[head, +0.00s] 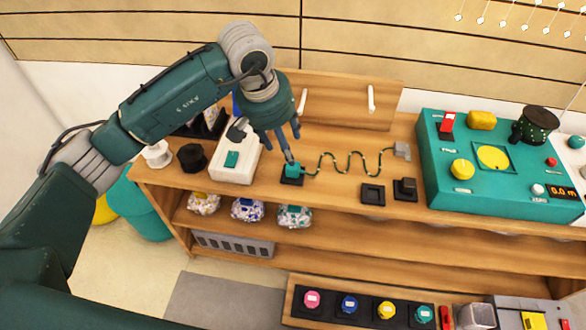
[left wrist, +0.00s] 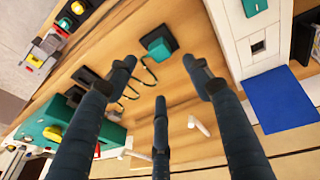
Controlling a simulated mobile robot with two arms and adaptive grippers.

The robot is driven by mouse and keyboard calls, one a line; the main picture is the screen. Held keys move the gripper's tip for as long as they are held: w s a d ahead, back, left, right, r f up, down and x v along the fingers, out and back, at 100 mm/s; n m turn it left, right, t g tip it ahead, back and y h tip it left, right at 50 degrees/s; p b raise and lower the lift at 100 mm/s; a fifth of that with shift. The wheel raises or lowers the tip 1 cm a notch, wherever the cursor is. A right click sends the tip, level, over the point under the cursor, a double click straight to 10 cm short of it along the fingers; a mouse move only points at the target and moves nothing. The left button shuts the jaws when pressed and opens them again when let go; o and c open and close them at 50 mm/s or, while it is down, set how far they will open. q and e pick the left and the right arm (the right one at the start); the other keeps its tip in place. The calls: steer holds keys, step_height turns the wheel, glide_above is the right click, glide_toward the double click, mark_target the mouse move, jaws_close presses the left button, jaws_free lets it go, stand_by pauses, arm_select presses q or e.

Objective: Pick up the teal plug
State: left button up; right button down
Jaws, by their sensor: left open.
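The teal plug (head: 292,170) sits on a small black base on the wooden bench top. In the left wrist view the plug (left wrist: 156,46) lies ahead of the fingers, near the top middle. A wavy green cord (head: 345,165) runs from it to a grey connector block (head: 402,150). My left gripper (head: 284,148) is open, with its fingers pointing down close above the plug. In the left wrist view the three spread fingers of my left gripper (left wrist: 160,76) hold nothing. I cannot tell whether a fingertip touches the plug. My right gripper is not in view.
A white box (head: 236,158) with a teal switch stands left of the plug. Black square sockets (head: 372,194) and a teal control panel (head: 500,165) are to the right. A raised wooden board (head: 345,98) with white handles is behind. Shelves below hold several patterned items.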

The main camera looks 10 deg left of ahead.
arm_select(q)
steer(key=w+d+g+y, duration=0.1)
steer(key=g, duration=0.2)
glide_above(293, 170)
steer(key=w, duration=0.1)
steer(key=shift+n+y, duration=0.3)
steer(key=shift+y, duration=0.1)
steer(key=f, duration=0.2)
steer(key=a+f, duration=0.1)
steer(key=f, duration=0.1)
steer(key=shift+d+f, duration=0.1)
steer(key=shift+f, duration=0.45)
steer(key=f, duration=0.5)
steer(key=shift+w+d, duration=0.15)
steer(key=shift+d, duration=0.1)
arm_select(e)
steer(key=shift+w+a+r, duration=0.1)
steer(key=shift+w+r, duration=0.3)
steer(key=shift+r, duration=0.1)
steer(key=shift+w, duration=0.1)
arm_select(q)
steer(key=c, duration=1)
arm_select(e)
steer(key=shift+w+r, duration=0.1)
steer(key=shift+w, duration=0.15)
